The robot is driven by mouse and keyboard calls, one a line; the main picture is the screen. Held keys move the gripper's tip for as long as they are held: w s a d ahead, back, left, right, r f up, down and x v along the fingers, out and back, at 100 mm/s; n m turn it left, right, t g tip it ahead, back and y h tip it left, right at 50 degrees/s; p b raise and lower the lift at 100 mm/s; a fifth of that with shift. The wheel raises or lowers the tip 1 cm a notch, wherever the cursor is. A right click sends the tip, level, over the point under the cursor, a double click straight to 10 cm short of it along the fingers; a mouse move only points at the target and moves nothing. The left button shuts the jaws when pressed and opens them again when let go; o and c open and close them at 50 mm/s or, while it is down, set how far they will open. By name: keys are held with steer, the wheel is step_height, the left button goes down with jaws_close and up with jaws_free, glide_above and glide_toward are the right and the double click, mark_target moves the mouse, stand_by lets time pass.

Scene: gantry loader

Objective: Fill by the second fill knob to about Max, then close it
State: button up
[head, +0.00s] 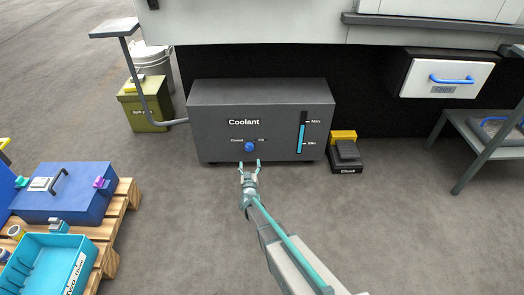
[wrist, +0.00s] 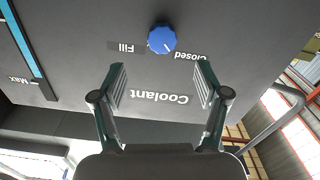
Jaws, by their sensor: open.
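The dark grey coolant tank (head: 215,120) stands against the machine, with one blue knob (head: 250,147) low on its front. The knob also shows in the wrist view (wrist: 162,38), where the picture is upside down. Its pale pointer mark sits on the side toward the word Closed, away from Fill. The level gauge (head: 303,133) right of the knob has a light blue column, its top close to the Max mark, seemingly just under it. My gripper (head: 249,164) is open and empty, in front of and slightly below the knob in the head view, not touching it.
A dark pedal (head: 347,152) with a yellow back stands right of the tank. A pallet (head: 125,200) carries a blue case (head: 75,200) and teal bin (head: 45,265). The floor around my arm is clear.

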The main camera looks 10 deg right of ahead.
mark_target(249, 149)
steer(key=b+x, duration=0.1)
steer(key=x, duration=0.1)
steer(key=b+x, duration=0.1)
steer(key=x, duration=0.5)
steer(key=shift+w+a+f+b, duration=0.15)
steer(key=shift+a+b, duration=0.1)
steer(key=shift+b, duration=0.15)
steer(key=shift+x, duration=0.9)
steer(key=c, duration=1.2)
steer(key=shift+o, duration=0.2)
steer(key=m, duration=0.5)
steer(key=o, duration=1.2)
steer(key=shift+c, duration=0.2)
